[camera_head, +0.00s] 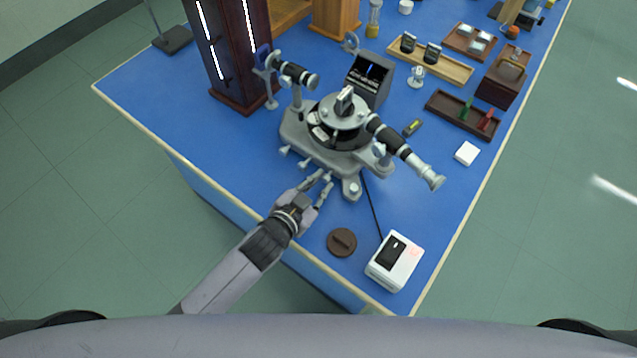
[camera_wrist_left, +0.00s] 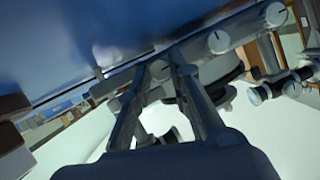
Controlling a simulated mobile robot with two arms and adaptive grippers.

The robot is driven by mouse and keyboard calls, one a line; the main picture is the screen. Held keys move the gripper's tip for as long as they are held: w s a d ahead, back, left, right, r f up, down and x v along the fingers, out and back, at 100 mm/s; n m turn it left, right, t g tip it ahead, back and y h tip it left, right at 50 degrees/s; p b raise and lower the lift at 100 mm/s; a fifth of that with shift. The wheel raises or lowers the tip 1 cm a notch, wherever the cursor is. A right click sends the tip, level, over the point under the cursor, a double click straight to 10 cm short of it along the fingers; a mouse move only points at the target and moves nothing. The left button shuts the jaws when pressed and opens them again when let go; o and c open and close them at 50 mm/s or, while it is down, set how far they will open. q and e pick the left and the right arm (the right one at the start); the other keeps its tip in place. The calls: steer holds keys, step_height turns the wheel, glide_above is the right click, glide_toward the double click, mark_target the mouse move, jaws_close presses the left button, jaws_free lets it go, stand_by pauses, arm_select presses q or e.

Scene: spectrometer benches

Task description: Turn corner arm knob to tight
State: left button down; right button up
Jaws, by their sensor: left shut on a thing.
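The spectrometer (camera_head: 335,130) stands on the blue bench, grey-based, with a black round stage and two telescope-like tubes. Small grey knobs (camera_head: 303,163) stick out along its near edge. My left gripper (camera_head: 322,181) reaches this edge from the front, and its fingers are close together around a small knob there. In the left wrist view, my left gripper (camera_wrist_left: 163,68) has its fingertips at a small grey knob under the instrument's edge. My right gripper is not in view.
A white box with a dark screen (camera_head: 395,262) and a brown round disc (camera_head: 341,242) lie near the front edge. A dark lamp cabinet (camera_head: 229,60) stands behind left. Wooden trays (camera_head: 430,60) stand at the back right. The bench's front left is clear.

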arm_select(q)
steer(key=c, duration=1.5)
jaws_free()
steer(key=shift+o, duration=0.2)
steer(key=v, duration=1.2)
